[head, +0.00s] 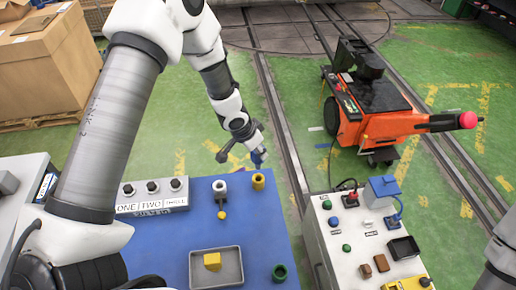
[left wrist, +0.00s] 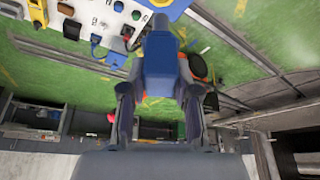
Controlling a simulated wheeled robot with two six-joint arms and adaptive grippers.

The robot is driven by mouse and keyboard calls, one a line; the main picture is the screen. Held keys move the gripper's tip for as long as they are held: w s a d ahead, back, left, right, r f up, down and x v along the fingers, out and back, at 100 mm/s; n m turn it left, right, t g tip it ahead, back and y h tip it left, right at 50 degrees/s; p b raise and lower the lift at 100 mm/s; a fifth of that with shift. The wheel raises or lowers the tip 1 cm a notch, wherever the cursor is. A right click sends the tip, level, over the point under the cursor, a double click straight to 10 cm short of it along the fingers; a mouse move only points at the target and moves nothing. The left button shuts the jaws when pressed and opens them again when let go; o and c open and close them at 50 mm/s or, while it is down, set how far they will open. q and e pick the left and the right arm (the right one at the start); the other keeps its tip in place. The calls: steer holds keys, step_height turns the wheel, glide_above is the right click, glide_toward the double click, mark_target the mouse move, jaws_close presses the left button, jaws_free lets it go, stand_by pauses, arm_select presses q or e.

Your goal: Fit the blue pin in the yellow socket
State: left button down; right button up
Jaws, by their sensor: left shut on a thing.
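My left gripper (head: 256,150) is shut on the blue pin (head: 259,158), which hangs just above and behind the yellow socket (head: 258,182). In the left wrist view the pin (left wrist: 160,68) stands between the two fingers of the gripper (left wrist: 160,92). The yellow socket is a short upright cylinder near the far right corner of the blue table top (head: 180,235). The pin looks apart from the socket; its lower end is small in the head view. My right gripper is out of view.
A white socket (head: 220,189) stands left of the yellow one, and a green socket (head: 280,272) near the front. A grey tray (head: 232,278) holds a yellow block (head: 212,262). A button box (head: 152,194) stands left. A white console (head: 350,245) and orange cart (head: 375,125) are right.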

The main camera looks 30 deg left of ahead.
mark_target(258, 169)
arm_select(q)
step_height(258, 169, down, 4)
steer(key=b, duration=0.3)
steer(key=shift+w+f, duration=0.1)
steer(key=shift+f, duration=0.15)
steer(key=shift+r, duration=0.1)
steer(key=shift+p, duration=0.55)
stand_by(0.8)
stand_by(0.5)
steer(key=shift+f+b, duration=0.45)
steer(key=shift+f, duration=0.05)
steer(key=shift+f+b, duration=1.8)
steer(key=shift+f, duration=0.5)
steer(key=c, duration=0.8)
jaws_free()
steer(key=shift+o, duration=0.2)
